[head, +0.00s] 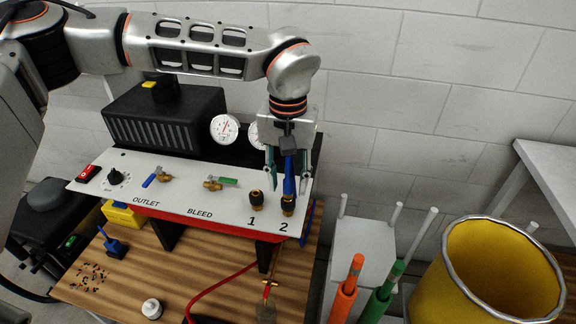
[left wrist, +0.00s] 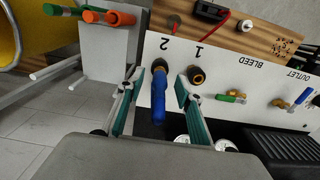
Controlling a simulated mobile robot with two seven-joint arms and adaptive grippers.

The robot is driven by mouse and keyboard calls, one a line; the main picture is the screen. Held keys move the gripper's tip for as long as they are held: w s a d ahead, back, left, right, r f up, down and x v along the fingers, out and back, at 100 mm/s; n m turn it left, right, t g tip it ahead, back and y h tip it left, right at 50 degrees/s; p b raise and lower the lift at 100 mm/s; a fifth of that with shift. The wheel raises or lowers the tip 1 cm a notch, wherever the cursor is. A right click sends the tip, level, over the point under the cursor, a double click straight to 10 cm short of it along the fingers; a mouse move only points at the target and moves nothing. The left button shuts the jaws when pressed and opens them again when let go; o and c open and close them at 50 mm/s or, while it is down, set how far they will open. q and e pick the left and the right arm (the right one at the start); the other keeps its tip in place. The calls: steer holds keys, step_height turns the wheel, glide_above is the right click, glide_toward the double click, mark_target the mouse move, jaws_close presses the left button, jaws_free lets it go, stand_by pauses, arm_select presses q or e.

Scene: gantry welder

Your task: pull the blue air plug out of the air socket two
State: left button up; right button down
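The blue air plug (head: 289,182) stands upright in air socket two (head: 288,205), the brass-and-black fitting above the printed 2. My left gripper (head: 288,187) points down over it, with one finger on each side of the plug. In the left wrist view the blue plug (left wrist: 158,98) lies between the two open teal fingers (left wrist: 156,84), and gaps show on both sides. Its far end meets socket two (left wrist: 159,66). Air socket one (head: 256,199) is empty beside it and also shows in the left wrist view (left wrist: 195,75). My right gripper is out of view.
The white panel (head: 190,205) carries a red switch, a knob and blue- and green-handled valves (head: 220,183). Gauges (head: 224,128) and a black box (head: 165,118) stand behind. Orange and green torches (head: 347,288) and a yellow drum (head: 485,275) stand to the right.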

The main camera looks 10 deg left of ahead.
arm_select(q)
steer(key=shift+w+f, duration=0.1)
steer(key=shift+f, duration=1.2)
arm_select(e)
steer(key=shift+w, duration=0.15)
arm_select(q)
jaws_close()
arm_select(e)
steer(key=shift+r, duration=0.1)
arm_select(q)
steer(key=shift+r, duration=0.2)
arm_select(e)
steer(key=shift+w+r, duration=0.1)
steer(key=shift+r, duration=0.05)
arm_select(q)
steer(key=shift+r+p, duration=0.45)
steer(key=shift+r, duration=0.05)
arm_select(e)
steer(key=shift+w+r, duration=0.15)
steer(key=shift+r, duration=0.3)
